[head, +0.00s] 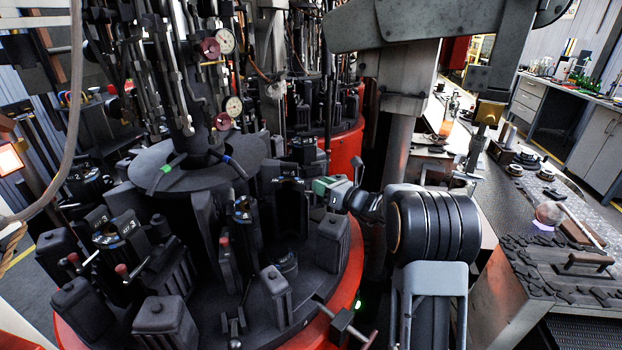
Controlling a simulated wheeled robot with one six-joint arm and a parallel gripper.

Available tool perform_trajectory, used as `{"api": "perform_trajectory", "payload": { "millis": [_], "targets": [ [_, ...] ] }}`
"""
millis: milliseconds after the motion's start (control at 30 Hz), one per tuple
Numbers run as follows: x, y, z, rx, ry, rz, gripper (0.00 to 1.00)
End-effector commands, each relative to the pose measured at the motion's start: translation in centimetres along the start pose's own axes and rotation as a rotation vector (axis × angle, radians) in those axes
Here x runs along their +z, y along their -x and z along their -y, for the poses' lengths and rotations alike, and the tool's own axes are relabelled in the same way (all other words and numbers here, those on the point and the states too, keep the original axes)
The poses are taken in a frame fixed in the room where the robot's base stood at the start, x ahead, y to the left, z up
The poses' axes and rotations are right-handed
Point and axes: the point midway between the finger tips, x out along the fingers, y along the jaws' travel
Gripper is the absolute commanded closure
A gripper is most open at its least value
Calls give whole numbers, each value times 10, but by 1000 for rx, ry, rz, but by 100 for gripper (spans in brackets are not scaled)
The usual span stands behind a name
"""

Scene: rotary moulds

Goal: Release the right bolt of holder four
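The rotary mould machine (215,320) carries several dark holders on its round black deck. One holder (243,212) with a small blue-and-white label stands near the middle; its number is too small to read for certain. A dark upright lever with a red tip (224,242) stands just left of it. Another labelled holder (115,235) stands further left. I cannot tell for certain which is holder four, nor pick out its right bolt. My gripper (322,186), with a pale green part, is above the deck's right side, right of the middle holder. Its fingers are too small to tell open from shut.
Dark blocks (333,242) stand along the deck's right side, below my gripper. The red rim (345,285) curves around the deck. Rods and gauges (225,41) hang above the centre. A grey metal frame (400,75) rises behind my arm. A cluttered workbench (560,235) is at right.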

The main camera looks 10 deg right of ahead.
Motion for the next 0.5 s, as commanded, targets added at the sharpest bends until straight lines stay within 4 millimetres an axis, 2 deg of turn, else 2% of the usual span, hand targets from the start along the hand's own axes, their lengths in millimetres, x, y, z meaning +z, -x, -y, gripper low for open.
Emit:
{"api": "perform_trajectory", "payload": {
  "millis": [33,200,500],
  "targets": [
    [1,-10,-1,2,0,0,68],
    [1,-31,-1,1,1,-1,68],
    [0,-47,-1,0,1,-1,68]
  ]
}}
